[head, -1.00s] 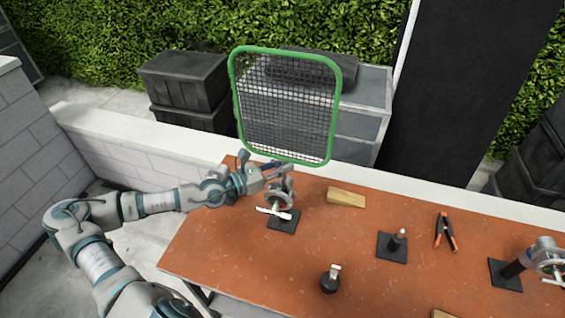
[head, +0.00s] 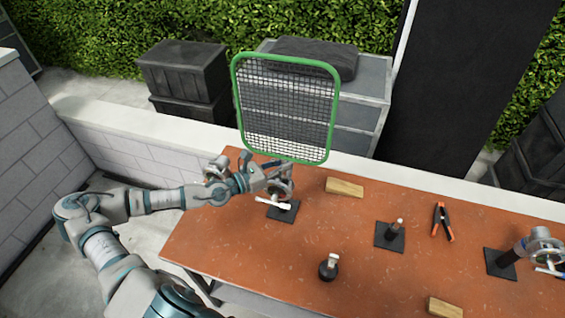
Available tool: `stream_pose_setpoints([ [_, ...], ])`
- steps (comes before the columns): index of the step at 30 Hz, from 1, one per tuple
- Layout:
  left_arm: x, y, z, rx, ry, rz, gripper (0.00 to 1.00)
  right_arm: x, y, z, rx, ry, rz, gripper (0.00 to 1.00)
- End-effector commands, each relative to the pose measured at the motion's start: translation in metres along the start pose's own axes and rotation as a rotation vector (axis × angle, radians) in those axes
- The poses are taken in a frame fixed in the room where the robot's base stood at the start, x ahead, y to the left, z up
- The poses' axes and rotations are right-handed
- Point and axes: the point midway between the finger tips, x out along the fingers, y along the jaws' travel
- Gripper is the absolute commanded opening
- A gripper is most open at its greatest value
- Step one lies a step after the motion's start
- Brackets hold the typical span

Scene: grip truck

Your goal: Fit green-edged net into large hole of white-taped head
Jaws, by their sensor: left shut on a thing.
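The green-edged net (head: 285,110), a dark mesh in a rounded green frame, stands nearly upright above the table's back edge. My left gripper (head: 257,172) is at its lower left corner and shut on it; the grip point is partly hidden by the fingers. A metal head (head: 282,186) with a white bar stands on a black base just right of the gripper and below the net. Its holes and any white tape are too small to make out. Whether net and head touch I cannot tell. My right gripper is not in view.
Another metal head (head: 213,167) shows partly behind my left arm, and one (head: 543,248) stands at the right. The orange table (head: 220,245) also holds wooden blocks (head: 344,187), a post on a black base (head: 391,235), an orange clamp (head: 442,222) and a black knob-like piece (head: 329,266).

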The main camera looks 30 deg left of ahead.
Motion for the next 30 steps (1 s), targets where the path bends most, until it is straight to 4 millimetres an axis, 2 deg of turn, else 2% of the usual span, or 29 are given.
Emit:
stream_pose_setpoints([
  [16, 0.0002, -0.0001, -0.0029, 0.001, -0.001, 0.0, 0.0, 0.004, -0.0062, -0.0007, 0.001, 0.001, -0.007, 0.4],
  [17, 0.0002, -0.0001, -0.0029, 0.001, -0.001, 0.0, 0.17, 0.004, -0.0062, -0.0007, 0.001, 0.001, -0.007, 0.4],
  [20, 0.0002, -0.0001, -0.0023, 0.001, -0.001, 0.0, 0.42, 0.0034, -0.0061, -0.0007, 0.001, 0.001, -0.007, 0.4],
  [30, -0.0012, 0.0005, -0.0036, 0.0, 0.002, 0.001, 0.44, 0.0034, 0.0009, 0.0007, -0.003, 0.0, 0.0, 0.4],
])
